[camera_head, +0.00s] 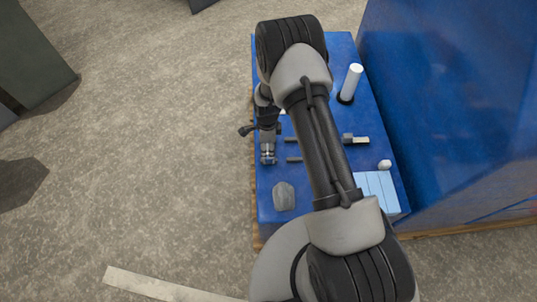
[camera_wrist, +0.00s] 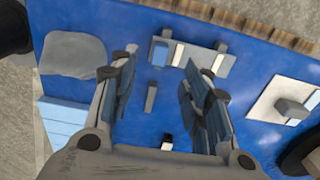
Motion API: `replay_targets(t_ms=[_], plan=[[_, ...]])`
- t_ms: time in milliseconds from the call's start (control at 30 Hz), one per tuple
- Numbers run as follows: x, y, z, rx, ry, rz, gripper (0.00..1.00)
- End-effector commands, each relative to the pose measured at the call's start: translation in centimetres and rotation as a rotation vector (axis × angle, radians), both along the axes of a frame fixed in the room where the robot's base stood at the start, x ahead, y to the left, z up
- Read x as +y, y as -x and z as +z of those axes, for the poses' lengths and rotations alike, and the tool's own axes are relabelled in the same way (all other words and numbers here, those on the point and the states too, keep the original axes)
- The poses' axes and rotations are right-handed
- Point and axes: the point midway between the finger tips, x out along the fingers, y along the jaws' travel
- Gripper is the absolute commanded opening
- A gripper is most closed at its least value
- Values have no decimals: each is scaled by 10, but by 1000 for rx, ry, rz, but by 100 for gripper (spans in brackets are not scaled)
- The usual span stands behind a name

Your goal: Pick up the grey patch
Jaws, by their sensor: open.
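The grey patch (camera_head: 284,196) lies flat on the blue table top near its front left in the head view. It is a rounded, slightly irregular grey piece. In the wrist view it shows at the upper left (camera_wrist: 73,54), whole and outside the fingers, beyond the left finger. My gripper (camera_wrist: 170,68) is open and empty above the table. In the head view my arm covers much of the table's middle, and my gripper is small and hard to make out there, on the far side of the patch.
A light blue box (camera_head: 377,188), a small white piece (camera_head: 385,165) and a white cylinder (camera_head: 351,84) stand on the table. A light plate with blocks (camera_wrist: 203,57) and a white square plate (camera_wrist: 268,103) are near my fingers. A tall blue wall (camera_head: 450,100) rises at right.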

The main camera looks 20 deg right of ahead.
Motion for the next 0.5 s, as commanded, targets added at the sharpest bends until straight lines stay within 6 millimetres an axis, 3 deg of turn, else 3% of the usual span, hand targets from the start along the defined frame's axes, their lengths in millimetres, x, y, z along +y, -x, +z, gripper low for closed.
replay_targets(t_ms=[100, 367, 500], plan=[[0, 0, -20, 1, 0, 0, 43], [0, 0, -34, -1, 0, 1, 43], [-1, 0, -52, 1, 0, 1, 43]])
